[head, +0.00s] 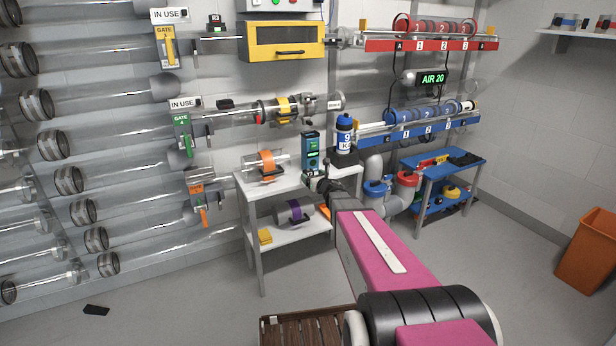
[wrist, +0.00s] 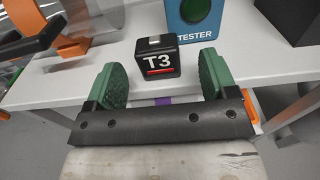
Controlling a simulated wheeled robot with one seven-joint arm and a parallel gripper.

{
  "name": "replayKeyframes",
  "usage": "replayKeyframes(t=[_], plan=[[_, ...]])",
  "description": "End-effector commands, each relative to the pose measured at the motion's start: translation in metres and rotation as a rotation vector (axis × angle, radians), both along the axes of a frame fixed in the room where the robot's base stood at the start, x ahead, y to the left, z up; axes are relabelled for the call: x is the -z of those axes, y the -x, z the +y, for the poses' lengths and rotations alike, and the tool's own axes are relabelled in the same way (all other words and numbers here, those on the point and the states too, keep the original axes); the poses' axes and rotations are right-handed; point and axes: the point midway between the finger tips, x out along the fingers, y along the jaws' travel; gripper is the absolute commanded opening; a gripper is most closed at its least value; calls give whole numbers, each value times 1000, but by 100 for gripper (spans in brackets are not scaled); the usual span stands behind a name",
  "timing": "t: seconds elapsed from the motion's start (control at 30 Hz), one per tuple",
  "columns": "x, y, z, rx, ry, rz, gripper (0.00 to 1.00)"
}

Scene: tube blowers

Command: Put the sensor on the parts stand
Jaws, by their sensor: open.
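A small black block marked T3 (wrist: 157,57), likely the sensor, stands on a white two-level table (wrist: 60,88) in front of a blue tester (wrist: 200,18). My gripper (wrist: 163,80) is open and empty, its green pads on the left and right of the block in the wrist view, with gaps at both sides. In the head view my gripper (head: 321,184) is at the front edge of the white table (head: 248,186), just below the tester (head: 310,152). The block is hard to make out there. No label shows which table is the parts stand.
A clear tube with an orange band (head: 266,162) lies left on the tabletop. A blue bottle (head: 344,135) stands right of the tester. The lower shelf holds a purple-banded tube (head: 294,211). A blue table (head: 468,160) with parts stands right, and an orange bin (head: 587,255) farther right.

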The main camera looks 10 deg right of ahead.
Motion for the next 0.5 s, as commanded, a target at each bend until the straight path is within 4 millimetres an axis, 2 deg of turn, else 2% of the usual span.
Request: replayKeyframes(t=[0.03,0.2,0.47,0.5], plan=[[1,-10,5,-1,0,0,79],[2,-30,12,0,0,0,79],[1,-31,13,1,0,1,79],[1,-31,13,1,0,1,69]])
